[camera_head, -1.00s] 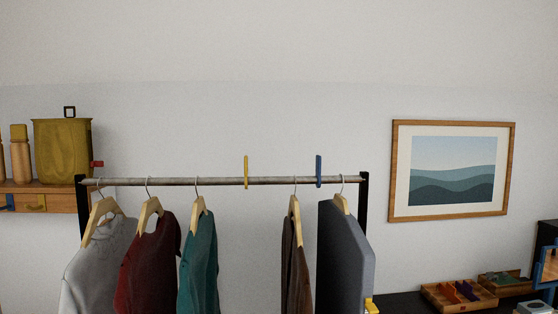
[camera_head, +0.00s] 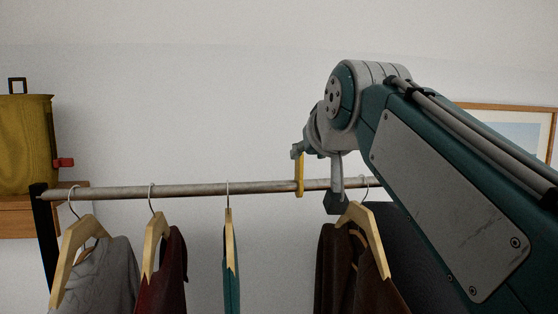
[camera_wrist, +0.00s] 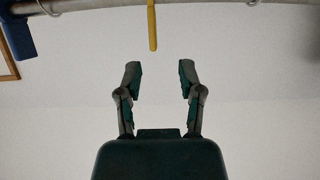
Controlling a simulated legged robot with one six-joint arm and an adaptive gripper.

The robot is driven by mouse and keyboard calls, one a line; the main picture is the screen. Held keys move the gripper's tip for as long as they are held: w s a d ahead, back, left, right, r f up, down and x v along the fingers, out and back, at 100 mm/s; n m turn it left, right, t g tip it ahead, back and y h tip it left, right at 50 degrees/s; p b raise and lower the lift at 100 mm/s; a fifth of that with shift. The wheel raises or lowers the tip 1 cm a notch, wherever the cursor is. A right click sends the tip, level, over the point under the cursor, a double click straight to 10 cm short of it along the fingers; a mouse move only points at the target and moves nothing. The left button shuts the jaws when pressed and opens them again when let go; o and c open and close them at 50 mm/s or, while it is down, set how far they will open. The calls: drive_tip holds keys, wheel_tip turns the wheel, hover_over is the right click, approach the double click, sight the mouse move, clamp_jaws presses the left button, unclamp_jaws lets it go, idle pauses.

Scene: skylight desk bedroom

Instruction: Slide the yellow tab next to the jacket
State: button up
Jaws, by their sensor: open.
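The yellow tab (camera_head: 299,176) hangs upright on the metal clothes rail (camera_head: 205,190), between the teal garment (camera_head: 231,285) and the brown garment (camera_head: 333,262). The frames do not make clear which garment is the jacket. A dark grey garment (camera_head: 398,235) hangs at the right, partly hidden by my arm. My gripper (camera_wrist: 160,78) is open and empty. In the wrist view, the yellow tab (camera_wrist: 152,26) lies just beyond the fingertips, about in line with the gap and apart from them. In the head view, my gripper is beside the tab, partly hidden by my wrist.
A blue tab (camera_wrist: 17,34) shows at the left of the wrist view. A grey garment (camera_head: 107,270) and a red garment (camera_head: 167,270) hang at the left. A yellow container (camera_head: 27,143) stands on a wooden shelf beyond the rail.

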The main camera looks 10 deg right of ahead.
sight(298, 178)
drive_tip(key=x, duration=0.3)
drive_tip(key=r+x, duration=0.1)
drive_tip(key=x, duration=0.6)
drive_tip(key=shift+w+d+r, duration=0.2)
drive_tip(key=shift+w+d, duration=0.1)
drive_tip(key=shift+w, duration=0.3)
drive_tip(key=shift+w+d, duration=0.15)
drive_tip(key=shift+d, duration=0.2)
drive_tip(key=c, duration=0.6)
drive_tip(key=shift+a, duration=0.2)
clamp_jaws()
